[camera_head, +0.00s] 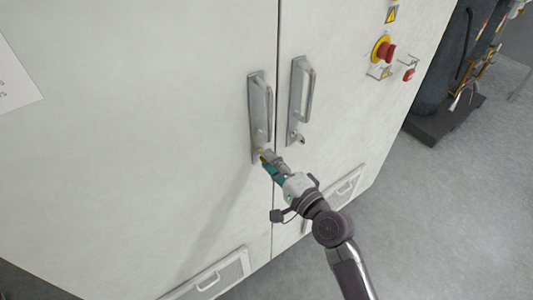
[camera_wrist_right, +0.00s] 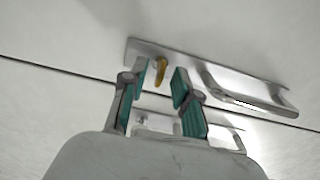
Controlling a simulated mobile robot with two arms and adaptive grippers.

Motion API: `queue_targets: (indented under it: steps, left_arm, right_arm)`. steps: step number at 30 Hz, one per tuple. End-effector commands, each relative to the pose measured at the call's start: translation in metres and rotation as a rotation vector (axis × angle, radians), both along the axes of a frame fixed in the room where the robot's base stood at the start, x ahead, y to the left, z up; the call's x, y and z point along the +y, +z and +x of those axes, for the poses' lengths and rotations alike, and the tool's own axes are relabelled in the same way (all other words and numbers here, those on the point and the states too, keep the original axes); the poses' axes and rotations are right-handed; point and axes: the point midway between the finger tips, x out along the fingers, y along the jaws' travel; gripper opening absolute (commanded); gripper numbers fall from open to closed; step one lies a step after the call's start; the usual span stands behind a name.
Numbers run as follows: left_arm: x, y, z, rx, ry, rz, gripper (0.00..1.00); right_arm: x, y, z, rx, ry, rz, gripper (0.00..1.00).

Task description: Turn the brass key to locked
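The brass key (camera_wrist_right: 160,71) sticks out of the end of a metal handle plate (camera_wrist_right: 195,64) in the right wrist view. In the head view only a small yellowish bit of it (camera_head: 262,150) shows at the bottom of the left door's handle plate (camera_head: 256,115). My right gripper (camera_wrist_right: 161,78) is open, with its teal-padded fingers on either side of the key and a visible gap on each side. In the head view the right gripper (camera_head: 267,160) is at the lower end of that plate. My left gripper is not in view.
The right door has a similar handle (camera_head: 302,90) with a small silvery lock piece (camera_head: 298,139) below it, close to my gripper. A red emergency button (camera_head: 386,52) sits at the upper right. Vents (camera_head: 212,283) are low on the doors.

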Motion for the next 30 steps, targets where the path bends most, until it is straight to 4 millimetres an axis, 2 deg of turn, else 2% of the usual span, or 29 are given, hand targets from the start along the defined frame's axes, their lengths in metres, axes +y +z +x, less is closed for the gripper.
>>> queue_targets:
  steps: [6, 15, 21, 30]
  left_arm:
    - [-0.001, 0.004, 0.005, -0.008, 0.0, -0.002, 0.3]
    - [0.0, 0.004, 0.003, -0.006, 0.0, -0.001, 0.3]
    - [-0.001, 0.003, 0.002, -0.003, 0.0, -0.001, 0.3]
    - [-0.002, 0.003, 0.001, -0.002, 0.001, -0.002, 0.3]
  right_arm:
    - [0.011, 0.0, 0.016, 0.0, -0.002, 0.0, 0.3]
    - [0.012, 0.0, 0.017, 0.0, -0.001, 0.0, 0.3]
    - [0.012, -0.001, 0.017, 0.0, -0.001, 0.0, 0.0]
    - [0.012, -0.001, 0.017, -0.002, -0.001, -0.004, 0.0]
